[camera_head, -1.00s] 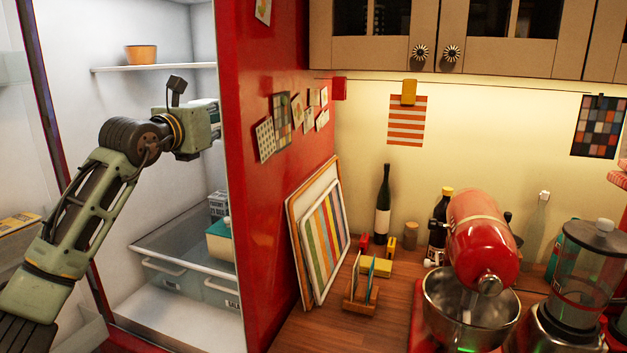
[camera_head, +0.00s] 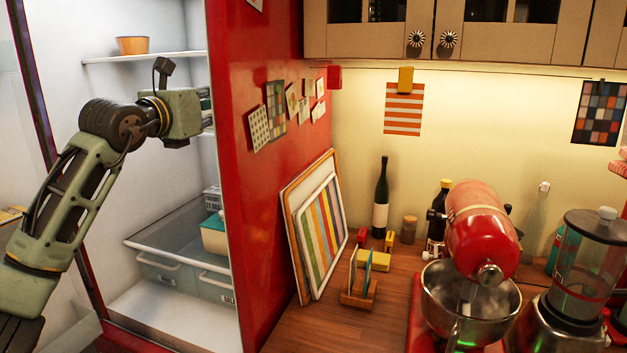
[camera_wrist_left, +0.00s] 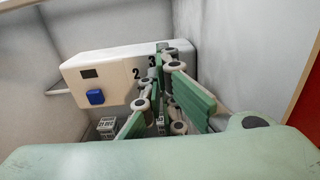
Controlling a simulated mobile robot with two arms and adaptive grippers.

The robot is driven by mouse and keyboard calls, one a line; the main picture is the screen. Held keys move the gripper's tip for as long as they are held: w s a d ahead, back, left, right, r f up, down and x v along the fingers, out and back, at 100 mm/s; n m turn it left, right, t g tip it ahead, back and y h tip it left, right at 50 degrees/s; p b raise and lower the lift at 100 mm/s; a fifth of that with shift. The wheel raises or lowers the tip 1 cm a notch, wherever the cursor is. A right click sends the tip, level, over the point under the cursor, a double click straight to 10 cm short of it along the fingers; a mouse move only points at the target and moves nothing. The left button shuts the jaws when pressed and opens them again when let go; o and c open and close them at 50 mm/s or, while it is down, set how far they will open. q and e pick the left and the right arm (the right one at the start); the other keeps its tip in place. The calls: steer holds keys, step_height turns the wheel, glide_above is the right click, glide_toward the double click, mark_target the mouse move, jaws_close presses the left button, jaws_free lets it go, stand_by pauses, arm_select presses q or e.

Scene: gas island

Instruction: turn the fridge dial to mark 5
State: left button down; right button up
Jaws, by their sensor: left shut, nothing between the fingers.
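A white control box (camera_wrist_left: 110,75) with a dark display and a blue button (camera_wrist_left: 95,96) is fixed inside the fridge, seen in the left wrist view. The black marks 2 and 3 (camera_wrist_left: 144,66) show on its face. The dial itself and the other marks are hidden behind my left gripper (camera_wrist_left: 163,88), so the dial's setting cannot be read. The gripper's green fingers are shut and empty, in front of the box's right part; contact cannot be told. My right gripper is not in view.
The red fridge side (camera_head: 262,190) stands close right of my left wrist. A shelf with an orange pot (camera_head: 133,45) is above and behind it; a glass shelf over drawers (camera_head: 165,270) is below. A counter with a red mixer (camera_head: 478,235) lies to the right.

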arm_select(q)
steer(key=b+v, duration=0.1)
steer(key=v, duration=0.1)
steer(key=b+v, duration=0.1)
steer(key=v, duration=0.1)
steer(key=shift+a, duration=0.25)
steer(key=shift+w, duration=0.15)
steer(key=p+x, duration=0.1)
steer(key=p, duration=0.2)
steer(key=p+x, duration=0.2)
steer(key=p, duration=0.1)
steer(key=p+x, duration=0.2)
steer(key=p, duration=0.1)
steer(key=shift+w+a+r+p, duration=0.25)
steer(key=shift+a+r+p, duration=0.05)
steer(key=shift+a, duration=0.05)
steer(key=shift+d+f+b, duration=0.15)
steer(key=shift+f+b, duration=0.5)
steer(key=shift+f, duration=0.3)
stand_by(0.7)
steer(key=shift+d+b, duration=0.1)
steer(key=shift+b, duration=0.3)
